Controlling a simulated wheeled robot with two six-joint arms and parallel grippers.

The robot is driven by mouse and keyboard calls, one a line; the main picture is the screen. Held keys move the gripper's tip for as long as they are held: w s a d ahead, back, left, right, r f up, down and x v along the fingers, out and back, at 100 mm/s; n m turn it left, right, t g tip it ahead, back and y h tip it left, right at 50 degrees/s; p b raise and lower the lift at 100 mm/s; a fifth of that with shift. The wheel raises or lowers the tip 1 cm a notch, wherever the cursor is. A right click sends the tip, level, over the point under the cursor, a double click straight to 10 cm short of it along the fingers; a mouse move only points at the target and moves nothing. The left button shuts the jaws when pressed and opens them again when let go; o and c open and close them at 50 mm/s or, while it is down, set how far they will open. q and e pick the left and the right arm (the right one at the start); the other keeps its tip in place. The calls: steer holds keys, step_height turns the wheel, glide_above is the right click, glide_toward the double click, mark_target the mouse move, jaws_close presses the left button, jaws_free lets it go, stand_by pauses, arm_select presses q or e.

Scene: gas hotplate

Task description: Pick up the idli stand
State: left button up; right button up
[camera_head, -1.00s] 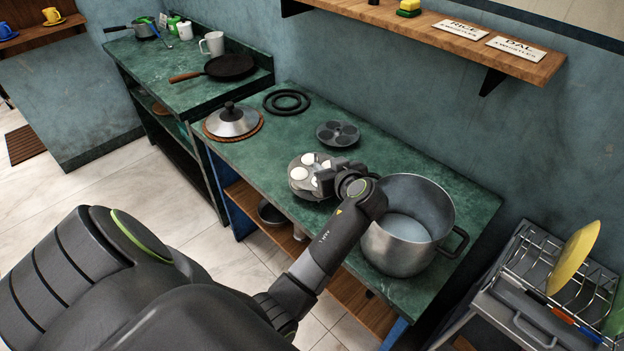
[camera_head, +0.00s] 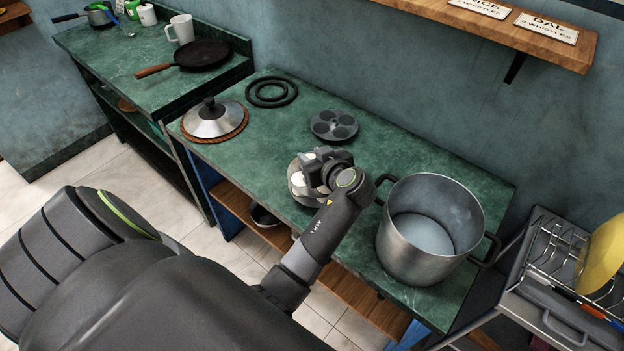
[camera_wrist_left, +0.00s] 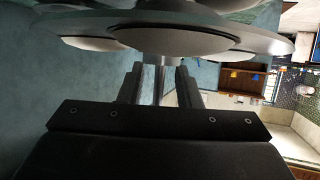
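The idli stand (camera_head: 297,197), a round grey plate with white idlis, is on the green counter left of the big steel pot. My left gripper (camera_head: 316,160) is at the stand and covers much of it from above. In the left wrist view, plate undersides (camera_wrist_left: 190,42) fill the top and a central stem hangs below them. The two fingers of my left gripper (camera_wrist_left: 160,80) are apart, one on each side of the stem; firm contact does not show. My right gripper is not in view.
The steel pot (camera_head: 430,240) stands close to the right of my left arm. Behind the stand lies a separate dark idli plate (camera_head: 334,125). A lidded pan top (camera_head: 211,122) rests on a woven mat, near black rings (camera_head: 271,92). The counter between them is clear.

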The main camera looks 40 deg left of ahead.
arm_select(q)
steer(key=shift+s+d+r, duration=0.1)
steer(key=shift+d+r, duration=0.05)
steer(key=shift+d, duration=0.2)
steer(key=shift+s+d+r, duration=0.1)
steer(key=shift+d+r, duration=0.05)
steer(key=shift+d, duration=0.15)
steer(key=c, duration=0.7)
steer(key=shift+a, duration=0.1)
jaws_close()
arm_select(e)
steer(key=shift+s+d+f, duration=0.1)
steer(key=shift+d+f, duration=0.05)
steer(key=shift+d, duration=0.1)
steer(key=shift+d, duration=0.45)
